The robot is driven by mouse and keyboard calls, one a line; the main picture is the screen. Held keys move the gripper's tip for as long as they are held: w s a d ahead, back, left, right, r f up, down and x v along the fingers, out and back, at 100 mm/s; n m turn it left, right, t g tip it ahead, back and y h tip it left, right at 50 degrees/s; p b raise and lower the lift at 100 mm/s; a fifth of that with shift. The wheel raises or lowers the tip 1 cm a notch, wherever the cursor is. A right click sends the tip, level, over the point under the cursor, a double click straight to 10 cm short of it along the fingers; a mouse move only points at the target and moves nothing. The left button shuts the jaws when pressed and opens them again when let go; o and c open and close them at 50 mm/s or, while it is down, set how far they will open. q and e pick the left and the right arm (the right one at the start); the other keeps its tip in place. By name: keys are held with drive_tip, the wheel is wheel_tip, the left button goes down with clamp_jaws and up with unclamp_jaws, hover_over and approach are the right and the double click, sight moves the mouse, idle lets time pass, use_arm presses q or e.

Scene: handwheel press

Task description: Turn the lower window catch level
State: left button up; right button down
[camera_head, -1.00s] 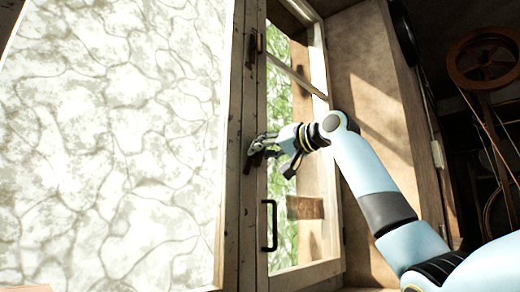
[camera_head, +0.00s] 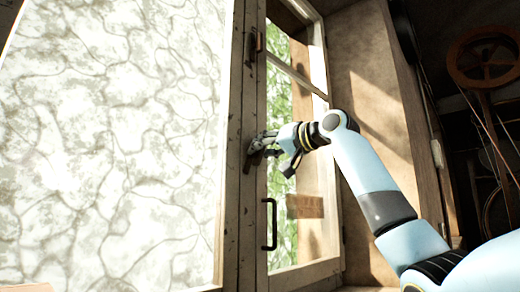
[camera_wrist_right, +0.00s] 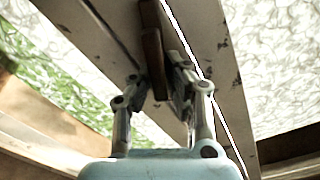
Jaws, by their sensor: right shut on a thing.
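The lower window catch (camera_head: 247,163) is a small dark brown bar on the worn wooden window post. My right gripper (camera_head: 257,146) is at it, coming in from the right, and mostly covers it in the head view. In the right wrist view the brown catch (camera_wrist_right: 154,62) stands between the two fingers of my right gripper (camera_wrist_right: 158,84), which is shut on it. How far the catch is from level cannot be told exactly. My left gripper is not in view.
A second brown catch (camera_head: 258,41) sits higher on the post. A black pull handle (camera_head: 269,224) is on the frame below my gripper. A large patterned glass pane (camera_head: 110,140) fills the left. A wooden wheel (camera_head: 487,58) stands at the far right.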

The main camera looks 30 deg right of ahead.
drive_tip(key=shift+d+f, duration=0.1)
drive_tip(key=c, duration=1.3)
unclamp_jaws()
drive_tip(key=shift+d, duration=0.2)
drive_tip(key=shift+a, duration=0.1)
drive_tip(key=shift+v, duration=6)
